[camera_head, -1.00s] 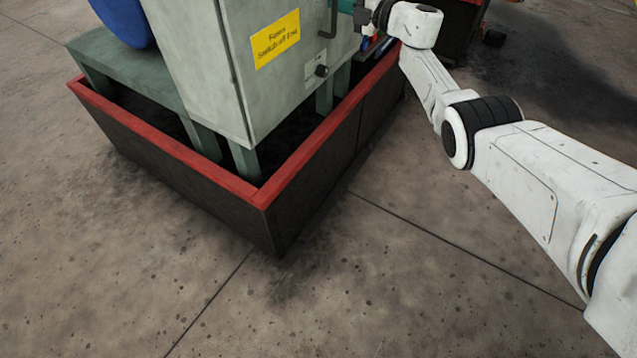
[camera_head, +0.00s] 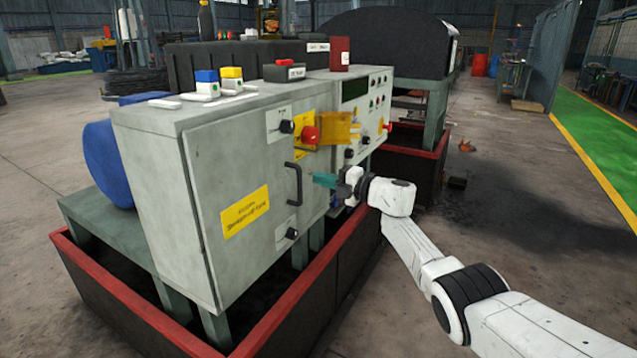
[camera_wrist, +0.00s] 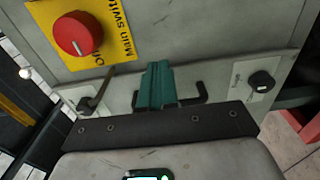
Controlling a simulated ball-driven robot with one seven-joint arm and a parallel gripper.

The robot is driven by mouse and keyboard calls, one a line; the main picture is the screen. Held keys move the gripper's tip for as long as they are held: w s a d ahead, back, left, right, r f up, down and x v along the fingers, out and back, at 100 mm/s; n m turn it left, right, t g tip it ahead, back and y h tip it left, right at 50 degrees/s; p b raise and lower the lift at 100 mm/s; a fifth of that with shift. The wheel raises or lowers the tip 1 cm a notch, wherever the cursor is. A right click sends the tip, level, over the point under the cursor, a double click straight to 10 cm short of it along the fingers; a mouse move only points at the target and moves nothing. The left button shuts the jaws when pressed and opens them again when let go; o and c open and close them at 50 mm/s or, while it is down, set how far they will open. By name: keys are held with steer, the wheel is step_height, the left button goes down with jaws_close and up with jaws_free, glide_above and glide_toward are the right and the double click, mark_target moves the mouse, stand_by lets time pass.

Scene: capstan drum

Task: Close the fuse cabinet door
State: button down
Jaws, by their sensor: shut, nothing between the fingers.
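The grey fuse cabinet (camera_head: 150,180) stands at the centre left of the head view. Its door (camera_head: 225,175) carries a yellow label (camera_head: 245,212), a black handle (camera_head: 293,183) and two black knobs, one above (camera_head: 287,126) and one below (camera_head: 291,233). The door looks flush or nearly flush; I cannot tell whether a small gap remains. My gripper (camera_head: 322,180) is shut and empty, with its teal fingers just right of the handle. In the wrist view the fingers (camera_wrist: 156,84) overlap the handle (camera_wrist: 195,97); contact cannot be told.
A red main switch (camera_head: 310,135) on a yellow plate sits near the door's upper right; it also shows in the wrist view (camera_wrist: 78,33). A control panel (camera_head: 365,110) stands beyond. A red-rimmed tray (camera_head: 110,295) surrounds the cabinet's legs. Floor at right is mostly clear.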

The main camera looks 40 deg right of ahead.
steer(key=s+d+b, duration=0.2)
steer(key=s+d, duration=0.1)
steer(key=d, duration=0.4)
steer(key=shift+s+d, duration=0.2)
steer(key=shift+s, duration=0.15)
